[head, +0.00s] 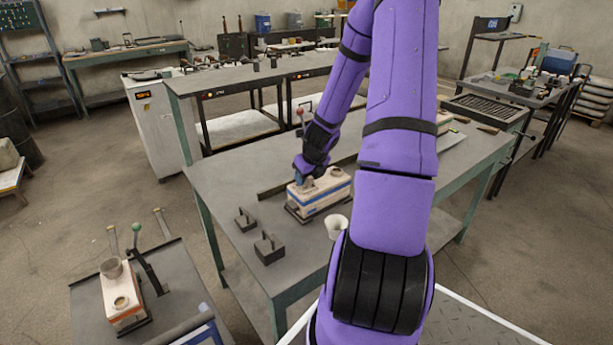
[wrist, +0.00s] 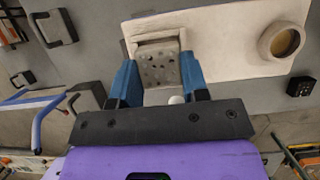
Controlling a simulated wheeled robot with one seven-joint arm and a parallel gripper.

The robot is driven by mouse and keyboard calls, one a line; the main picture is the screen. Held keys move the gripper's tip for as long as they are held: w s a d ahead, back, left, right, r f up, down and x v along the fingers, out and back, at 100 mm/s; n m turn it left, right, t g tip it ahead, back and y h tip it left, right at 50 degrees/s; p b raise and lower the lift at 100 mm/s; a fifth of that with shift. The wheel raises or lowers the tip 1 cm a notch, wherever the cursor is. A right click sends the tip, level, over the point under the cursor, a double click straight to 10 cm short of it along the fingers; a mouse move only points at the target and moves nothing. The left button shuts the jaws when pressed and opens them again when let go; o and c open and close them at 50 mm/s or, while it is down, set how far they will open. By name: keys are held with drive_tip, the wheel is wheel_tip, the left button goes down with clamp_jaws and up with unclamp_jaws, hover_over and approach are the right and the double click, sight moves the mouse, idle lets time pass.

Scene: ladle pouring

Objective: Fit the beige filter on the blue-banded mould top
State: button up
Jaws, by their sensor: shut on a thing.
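The blue-banded mould (head: 322,196) stands on the middle table, and its pale top (wrist: 220,35) fills much of the wrist view. My gripper (head: 307,176) is over the mould's left end. In the wrist view, my gripper (wrist: 158,68) has its two blue fingers on either side of the beige filter (wrist: 158,66), a square plate with several holes, and is shut on it. The filter lies over a square-edged seat in the mould top; I cannot tell whether it is seated or just above. A round opening (wrist: 285,41) is at the top's other end. The filter is hidden in the head view.
A white cup (head: 336,227) stands on the table in front of the mould. Two dark handled weights (head: 268,249) (head: 244,219) sit to the left. An orange-banded mould (head: 120,304) is on the near-left bench.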

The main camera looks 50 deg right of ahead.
drive_tip(key=shift+f, duration=0.55)
drive_tip(key=shift+s+a+f, duration=0.15)
drive_tip(key=shift+s+f, duration=0.15)
drive_tip(key=shift+f, duration=0.1)
idle(0.6)
drive_tip(key=o, duration=1)
drive_tip(key=shift+a, duration=0.1)
drive_tip(key=shift+r, duration=0.25)
drive_tip(key=v, duration=1)
drive_tip(key=shift+d+r, duration=0.35)
drive_tip(key=shift+r, duration=0.1)
